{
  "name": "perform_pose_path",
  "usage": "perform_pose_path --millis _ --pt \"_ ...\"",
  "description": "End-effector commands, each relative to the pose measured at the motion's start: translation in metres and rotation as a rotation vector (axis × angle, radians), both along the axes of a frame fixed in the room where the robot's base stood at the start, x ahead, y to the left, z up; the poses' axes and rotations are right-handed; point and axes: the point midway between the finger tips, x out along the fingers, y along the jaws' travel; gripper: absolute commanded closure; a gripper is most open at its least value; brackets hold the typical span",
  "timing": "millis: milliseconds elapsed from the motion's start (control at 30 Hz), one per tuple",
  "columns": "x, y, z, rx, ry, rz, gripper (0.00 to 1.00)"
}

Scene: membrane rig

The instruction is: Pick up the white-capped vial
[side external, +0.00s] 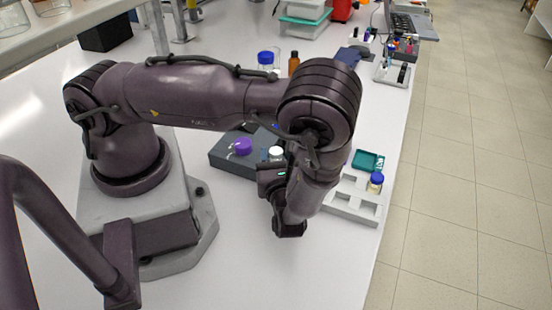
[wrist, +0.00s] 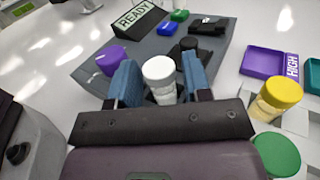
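The white-capped vial (wrist: 159,80) stands on a dark grey pad in the wrist view, between the two blue fingers of my gripper (wrist: 159,63). The fingers are apart, with a small gap showing on each side of the cap. Whether the fingers are level with the vial or still above it, I cannot tell. In the side external view, the white cap (side external: 276,153) shows just behind my wrist.
A purple-capped vial (wrist: 111,59) stands close beside the left finger. Green (wrist: 179,15), blue (wrist: 194,26) and black (wrist: 189,43) items lie beyond. Yellow-capped (wrist: 282,91) and green-capped (wrist: 276,153) vials and a purple tray (wrist: 263,62) are at right.

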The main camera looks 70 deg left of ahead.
Motion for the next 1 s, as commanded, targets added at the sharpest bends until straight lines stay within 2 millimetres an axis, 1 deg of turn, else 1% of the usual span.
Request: perform_pose_path --millis 33,133,200,433,567,667,767,1000 --pt "0.000 0.000 0.000 0.000 0.000 0.000 0.67" --pt "0.000 0.000 0.000 0.000 0.000 0.000 0.90" --pt "0.000 0.000 0.000 0.000 0.000 0.000 0.96" --pt "0.000 0.000 0.001 0.000 -0.001 0.000 0.96" --pt "0.000 -0.001 0.007 0.000 -0.002 -0.001 0.96" --pt "0.000 -0.001 0.017 -0.001 -0.003 0.000 0.96" --pt "0.000 -0.001 0.032 -0.002 -0.004 -0.001 0.96" --pt "0.000 -0.001 0.073 -0.002 -0.005 0.000 0.96"
